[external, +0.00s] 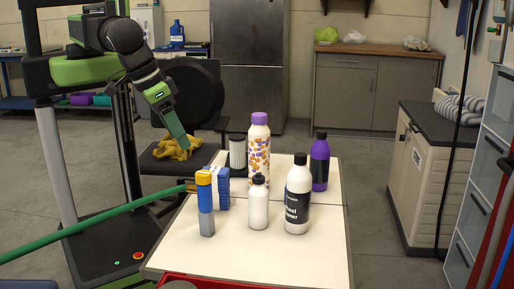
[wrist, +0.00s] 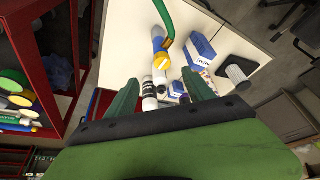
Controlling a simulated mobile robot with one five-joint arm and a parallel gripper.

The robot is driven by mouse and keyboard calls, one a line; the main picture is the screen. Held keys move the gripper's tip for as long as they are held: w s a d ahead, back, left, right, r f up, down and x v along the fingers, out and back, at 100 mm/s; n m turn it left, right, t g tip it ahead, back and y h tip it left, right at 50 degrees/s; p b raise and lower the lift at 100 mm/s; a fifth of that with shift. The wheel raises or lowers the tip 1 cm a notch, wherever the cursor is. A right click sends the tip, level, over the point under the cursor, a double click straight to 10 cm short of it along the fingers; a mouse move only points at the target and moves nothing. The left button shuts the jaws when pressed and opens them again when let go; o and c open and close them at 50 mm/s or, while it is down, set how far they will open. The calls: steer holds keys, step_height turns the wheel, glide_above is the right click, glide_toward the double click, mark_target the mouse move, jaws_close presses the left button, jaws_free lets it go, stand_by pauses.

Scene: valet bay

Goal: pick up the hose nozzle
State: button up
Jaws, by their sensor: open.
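The green hose (external: 110,214) comes in from the left over the table edge. In the wrist view the hose (wrist: 166,17) curves down to the blue and yellow piece (wrist: 160,60), just beyond and between my fingers. My gripper (external: 185,145) is up and left of it in the external view, pointing down. In the wrist view my gripper (wrist: 162,90) is open, with nothing between the fingers.
On the white table (external: 240,258), a blue box (external: 223,187), a white bottle (external: 258,203), a black-labelled bottle (external: 298,195), a patterned bottle (external: 259,155), a purple bottle (external: 320,163) and a ribbed cylinder (external: 237,152) stand close by. The table's front is bare.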

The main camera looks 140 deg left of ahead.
steer(key=r, duration=0.1)
steer(key=b, duration=1.1)
glide_toward(208, 184)
steer(key=f, duration=0.1)
steer(key=s+a+f, duration=0.1)
steer(key=f, duration=0.3)
steer(key=shift+s+a+f, duration=0.25)
steer(key=shift+s+a, duration=0.05)
steer(key=shift+a, duration=0.1)
steer(key=shift+a+f+b, duration=0.2)
steer(key=shift+f+b, duration=0.05)
steer(key=shift+b, duration=0.1)
steer(key=b+x, duration=0.4)
steer(key=x, duration=0.1)
steer(key=shift+a, duration=0.4)
steer(key=shift+r, duration=0.2)
jaws_close()
